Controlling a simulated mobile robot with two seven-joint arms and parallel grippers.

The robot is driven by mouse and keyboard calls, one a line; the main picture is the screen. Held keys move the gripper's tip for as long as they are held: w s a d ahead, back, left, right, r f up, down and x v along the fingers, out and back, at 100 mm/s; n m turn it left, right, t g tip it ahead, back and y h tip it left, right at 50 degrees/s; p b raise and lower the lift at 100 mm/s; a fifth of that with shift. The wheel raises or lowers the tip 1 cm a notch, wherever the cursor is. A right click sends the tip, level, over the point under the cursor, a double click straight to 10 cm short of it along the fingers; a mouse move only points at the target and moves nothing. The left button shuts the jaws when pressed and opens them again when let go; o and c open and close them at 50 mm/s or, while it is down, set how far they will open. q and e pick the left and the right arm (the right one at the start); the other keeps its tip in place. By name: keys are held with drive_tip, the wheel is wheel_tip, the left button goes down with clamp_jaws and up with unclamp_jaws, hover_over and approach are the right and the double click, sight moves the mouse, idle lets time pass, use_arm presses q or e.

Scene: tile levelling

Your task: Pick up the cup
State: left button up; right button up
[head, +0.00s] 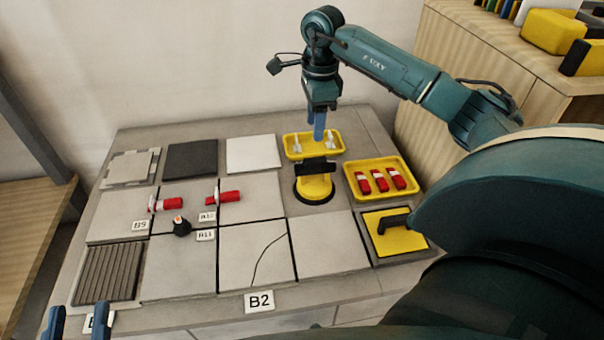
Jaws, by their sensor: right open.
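The likely cup is a yellow suction cup (314,188) with a black rim and a black bar handle (316,167). It stands upright on the tiled table, right of centre in the head view. My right gripper (317,127) points down, with its blue fingers above and behind the cup, in front of the small yellow tray in the picture. It is open and holds nothing that I can see; it looks apart from the handle. My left gripper (78,323) shows only its two blue fingertips at the bottom left edge.
A small yellow tray (334,151) with white pieces lies behind the cup. A yellow tray (357,194) with red-and-white pieces is to its right. A yellow float (395,238) with a black handle lies nearer. Red tools (230,196) and a black knob (181,228) sit on tiles to the left.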

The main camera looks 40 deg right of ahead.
sight(315, 160)
drive_tip(key=shift+h, duration=0.3)
drive_tip(key=f+b, duration=0.1)
drive_tip(key=f, duration=0.1)
drive_tip(key=f+b, duration=0.1)
drive_tip(key=f, duration=0.1)
drive_tip(key=d+f+b, duration=0.1)
drive_tip(key=f, duration=0.2)
drive_tip(key=shift+d+f, duration=0.1)
drive_tip(key=shift+f, duration=0.45)
drive_tip(key=f+b, duration=0.1)
drive_tip(key=f, duration=0.1)
drive_tip(key=a+f+b, duration=0.1)
drive_tip(key=shift+f+b, duration=0.35)
drive_tip(key=shift+f, duration=0.05)
drive_tip(key=shift+d+f, duration=0.1)
drive_tip(key=shift+f, duration=0.3)
use_arm(q)
drive_tip(key=r+m+t+h, duration=0.1)
drive_tip(key=r+h, duration=0.1)
drive_tip(key=w+r+m+t+h, duration=0.1)
drive_tip(key=r+m, duration=0.1)
drive_tip(key=shift+w+r+h, duration=0.15)
drive_tip(key=shift+r+h, duration=0.15)
drive_tip(key=shift+h, duration=0.1)
use_arm(e)
drive_tip(key=shift+c, duration=0.5)
clamp_jaws()
